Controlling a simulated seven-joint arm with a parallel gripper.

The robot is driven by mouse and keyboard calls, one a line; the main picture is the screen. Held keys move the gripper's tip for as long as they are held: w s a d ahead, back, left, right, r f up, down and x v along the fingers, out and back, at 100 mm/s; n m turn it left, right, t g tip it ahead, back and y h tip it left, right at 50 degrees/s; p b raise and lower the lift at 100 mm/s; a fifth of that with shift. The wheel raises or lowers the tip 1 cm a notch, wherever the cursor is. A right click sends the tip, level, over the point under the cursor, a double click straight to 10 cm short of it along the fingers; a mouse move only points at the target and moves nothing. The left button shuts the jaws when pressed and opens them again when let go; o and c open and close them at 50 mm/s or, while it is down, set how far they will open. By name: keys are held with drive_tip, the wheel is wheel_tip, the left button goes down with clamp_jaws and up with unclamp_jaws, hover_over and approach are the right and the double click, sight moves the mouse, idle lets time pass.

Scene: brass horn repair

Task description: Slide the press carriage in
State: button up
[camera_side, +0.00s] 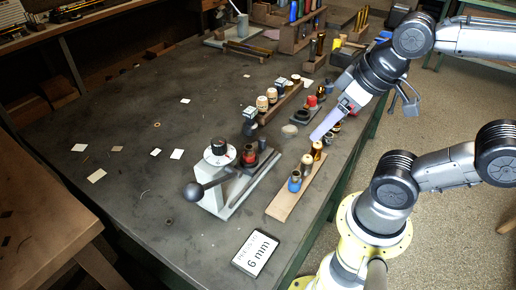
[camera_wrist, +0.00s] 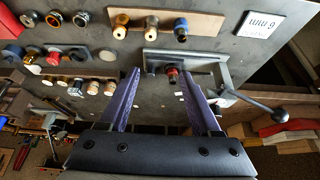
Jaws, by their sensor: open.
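The press (camera_side: 215,199) is a grey base on the bench with a round black-and-white dial (camera_side: 218,147) and a lever ending in a dark ball knob (camera_side: 193,192). A red-and-black piece (camera_side: 249,155) and a dark cylinder stand on its rail; I cannot tell which part is the carriage. In the wrist view, the press (camera_wrist: 190,56) lies beyond my fingertips, with its lever knob (camera_wrist: 286,115) at right. My gripper (camera_wrist: 161,74) is open and empty, its purple fingers spread. In the side view my gripper (camera_side: 322,128) hangs above the bench, right of the press and apart from it.
A wooden strip (camera_side: 284,203) with several capped posts lies right of the press. A "6 mm" card (camera_side: 255,254) lies at the front. Racks of small parts (camera_side: 282,99) stand behind. The bench's left part is mostly clear, with scattered paper scraps.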

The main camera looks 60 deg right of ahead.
drive_tip(key=w+r, duration=0.2)
drive_tip(key=r, duration=0.1)
drive_tip(key=shift+m+g, duration=0.3)
drive_tip(key=shift+m, duration=0.1)
drive_tip(key=c, duration=0.3)
drive_tip(key=m+g, duration=0.2)
drive_tip(key=g, duration=0.3)
hover_over(263, 139)
wheel_tip(263, 139, down, 2)
wheel_tip(263, 139, down, 13)
drive_tip(key=shift+f, duration=0.2)
clamp_jaws()
drive_tip(key=shift+w+r, duration=0.1)
idle(0.3)
